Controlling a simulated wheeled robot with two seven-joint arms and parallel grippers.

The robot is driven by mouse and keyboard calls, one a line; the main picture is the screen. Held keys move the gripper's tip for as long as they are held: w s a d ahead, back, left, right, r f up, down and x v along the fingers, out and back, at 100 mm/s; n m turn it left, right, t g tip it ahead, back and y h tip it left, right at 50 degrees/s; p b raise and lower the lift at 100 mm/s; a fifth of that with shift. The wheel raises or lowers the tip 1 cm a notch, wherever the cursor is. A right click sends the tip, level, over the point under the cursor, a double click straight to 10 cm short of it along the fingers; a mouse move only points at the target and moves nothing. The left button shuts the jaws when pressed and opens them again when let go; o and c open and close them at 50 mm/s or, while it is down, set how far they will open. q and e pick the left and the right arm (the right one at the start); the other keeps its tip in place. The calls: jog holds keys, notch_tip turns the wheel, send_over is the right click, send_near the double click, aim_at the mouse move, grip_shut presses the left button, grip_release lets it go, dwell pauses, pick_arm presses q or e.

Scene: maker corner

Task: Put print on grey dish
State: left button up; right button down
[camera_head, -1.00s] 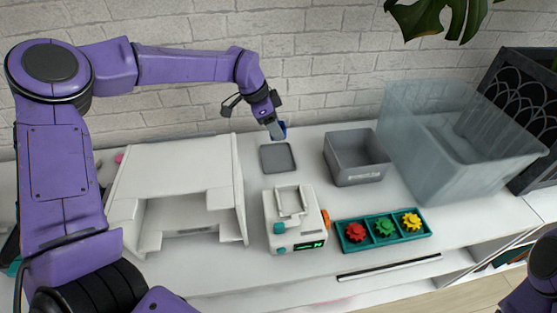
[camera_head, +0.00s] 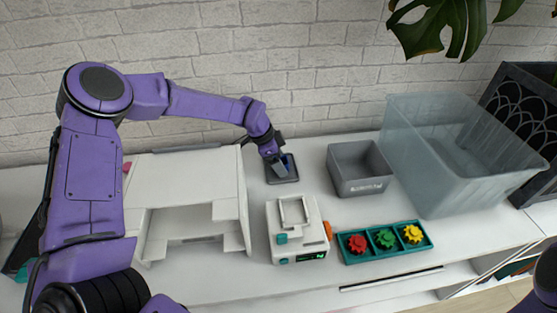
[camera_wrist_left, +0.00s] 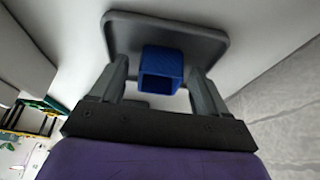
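The blue print (camera_wrist_left: 161,70), a small hollow square piece, is on the grey dish (camera_head: 285,180) at the back of the bench. In the left wrist view the dish (camera_wrist_left: 165,30) is a flat square tray with rounded corners behind the print. My left gripper (camera_head: 279,164) is at the dish. Its fingers (camera_wrist_left: 160,80) stand on either side of the print with a visible gap on each side, so it is open. In the head view the fingers mostly hide the print. My right gripper is out of view.
A white printer-like housing (camera_head: 185,190) stands left of the dish. A small device (camera_head: 297,230) is in front. A grey bin (camera_head: 359,170) and a large translucent tub (camera_head: 450,160) stand to the right. A teal tray (camera_head: 384,241) holds red, green and yellow gears.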

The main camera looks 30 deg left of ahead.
pick_arm(q)
jog(key=shift+r, duration=0.3)
jog(key=b+v, duration=0.1)
jog(key=v, duration=1)
jog(key=shift+a+r+b, duration=0.15)
jog(key=shift+r+b, duration=0.15)
jog(key=shift+s, duration=0.15)
